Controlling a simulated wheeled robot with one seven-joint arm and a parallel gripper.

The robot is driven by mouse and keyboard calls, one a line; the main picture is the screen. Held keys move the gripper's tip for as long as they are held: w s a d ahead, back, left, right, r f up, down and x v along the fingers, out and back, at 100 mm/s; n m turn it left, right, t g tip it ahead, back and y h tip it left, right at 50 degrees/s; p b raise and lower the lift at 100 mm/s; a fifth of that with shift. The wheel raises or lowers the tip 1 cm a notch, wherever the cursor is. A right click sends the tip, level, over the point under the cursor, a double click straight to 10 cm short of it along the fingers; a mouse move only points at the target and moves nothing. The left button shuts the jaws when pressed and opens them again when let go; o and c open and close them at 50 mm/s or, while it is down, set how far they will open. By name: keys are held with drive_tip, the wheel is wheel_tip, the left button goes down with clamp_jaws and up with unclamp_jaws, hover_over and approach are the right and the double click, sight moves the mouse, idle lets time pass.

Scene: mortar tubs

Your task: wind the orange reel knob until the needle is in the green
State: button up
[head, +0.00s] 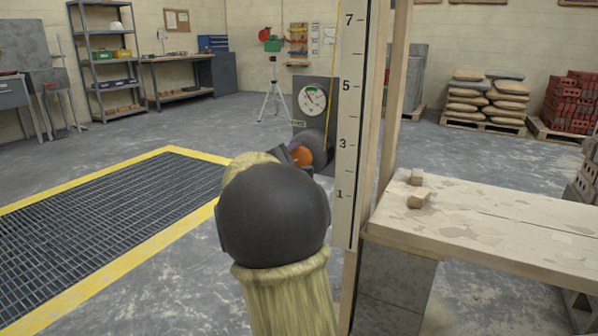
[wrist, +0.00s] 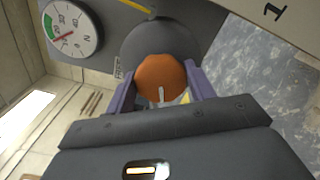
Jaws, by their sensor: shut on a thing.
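The orange reel knob (wrist: 161,78) sits on the dark round reel (wrist: 150,38); in the head view the knob (head: 302,156) is partly hidden by my arm. My gripper (wrist: 160,84) is shut on the knob, one finger on each side. A pale mark on the knob points toward my palm in the wrist view. The round gauge (wrist: 73,28) has a white face, a green arc and a red needle. The needle points close to one end of the green arc, seemingly just outside it. The gauge (head: 312,99) also shows in the head view, above the reel.
A tall numbered scale board (head: 349,120) stands just right of the reel, against a wooden post. A plank bench (head: 490,215) with small wood blocks is at the right. A yellow-edged floor grate (head: 110,215) lies left. A tripod (head: 273,95) stands behind.

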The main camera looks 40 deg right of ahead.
drive_tip(key=shift+f, duration=0.15)
idle(0.3)
drive_tip(key=o, duration=1)
drive_tip(key=shift+a, duration=0.1)
drive_tip(key=p+v, duration=0.4)
drive_tip(key=v, duration=1.3)
drive_tip(key=shift+p, duration=0.35)
drive_tip(key=shift+a, duration=0.1)
